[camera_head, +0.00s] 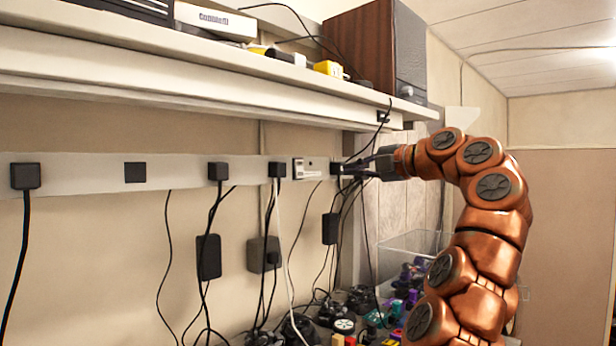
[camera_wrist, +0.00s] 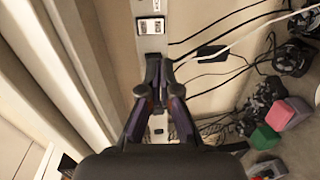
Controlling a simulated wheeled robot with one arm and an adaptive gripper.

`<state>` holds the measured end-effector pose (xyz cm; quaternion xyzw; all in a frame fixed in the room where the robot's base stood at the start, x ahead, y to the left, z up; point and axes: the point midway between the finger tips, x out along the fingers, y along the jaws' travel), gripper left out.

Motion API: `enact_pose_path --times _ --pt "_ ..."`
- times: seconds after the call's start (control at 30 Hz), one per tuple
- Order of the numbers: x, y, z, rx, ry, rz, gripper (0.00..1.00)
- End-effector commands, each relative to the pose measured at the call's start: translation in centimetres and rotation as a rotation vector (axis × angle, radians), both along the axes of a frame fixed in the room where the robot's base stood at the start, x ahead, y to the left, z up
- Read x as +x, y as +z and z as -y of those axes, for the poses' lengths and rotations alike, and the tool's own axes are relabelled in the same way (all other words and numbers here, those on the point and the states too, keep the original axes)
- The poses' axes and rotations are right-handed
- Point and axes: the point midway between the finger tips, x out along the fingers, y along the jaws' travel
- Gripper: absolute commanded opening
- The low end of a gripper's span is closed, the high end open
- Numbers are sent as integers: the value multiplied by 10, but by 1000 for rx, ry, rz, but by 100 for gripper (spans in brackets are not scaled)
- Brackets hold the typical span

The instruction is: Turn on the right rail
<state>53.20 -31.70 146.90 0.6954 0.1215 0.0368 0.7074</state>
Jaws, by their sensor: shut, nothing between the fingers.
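A long pale grey power rail (camera_head: 90,175) runs along the wall below the shelf, with black plugs and sockets on it. Near its right end is a small white switch or socket panel (camera_head: 310,168), which also shows in the wrist view (camera_wrist: 151,27). I cannot tell its on or off state. My gripper (camera_head: 362,167) is at the rail's right end, to the right of the panel and close to a black plug. In the wrist view my gripper (camera_wrist: 158,72) is shut and empty, its tips over the rail (camera_wrist: 153,46). Contact cannot be told, and the fingers hide part of the rail.
A shelf (camera_head: 180,72) with a brown speaker (camera_head: 361,45) juts out above. Game controllers (camera_head: 362,298) and a clear bin (camera_head: 410,245) are below. Free room lies to the right, by the bare wall.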

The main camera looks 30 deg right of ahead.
Motion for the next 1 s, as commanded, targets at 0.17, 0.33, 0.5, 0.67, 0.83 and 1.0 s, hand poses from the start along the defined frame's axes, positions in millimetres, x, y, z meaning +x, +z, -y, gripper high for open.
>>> enact_pose_path --times 0.17,0.33,0.5,0.67,0.83,1.0 --pt "1 0 -1 1 2 -1 0" --pt "14 -2 -4 3 5 -3 0" --pt "41 -6 -11 5 8 -7 0" --pt "68 -8 -17 4 6 -6 0" --pt "96 -10 -24 3 5 -3 0" --pt "120 -14 -30 5 6 -5 0"
